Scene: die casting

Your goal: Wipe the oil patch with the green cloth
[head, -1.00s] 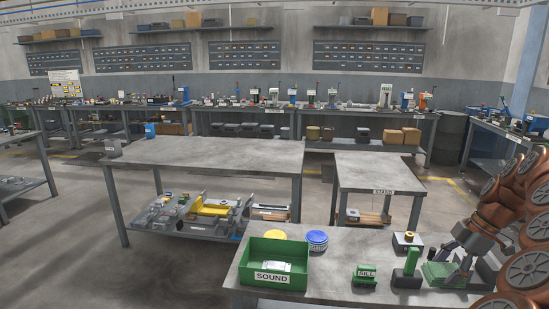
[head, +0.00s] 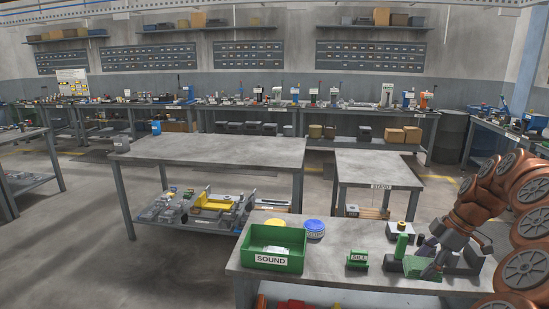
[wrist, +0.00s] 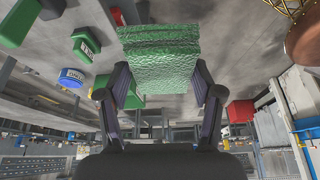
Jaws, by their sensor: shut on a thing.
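The green cloth (wrist: 160,62) is a folded, textured pad between the fingertips of my gripper (wrist: 158,88) in the wrist view. My gripper is shut on it. In the head view, my gripper (head: 432,262) is low over the right part of the near bench, beside a green upright holder (head: 402,246). A green piece, apparently the cloth (head: 417,267), shows at its fingertips. I cannot tell whether it touches the bench top. I cannot make out the oil patch in either view.
The bench's middle is fairly clear. The STAND table (head: 372,165) is behind it.

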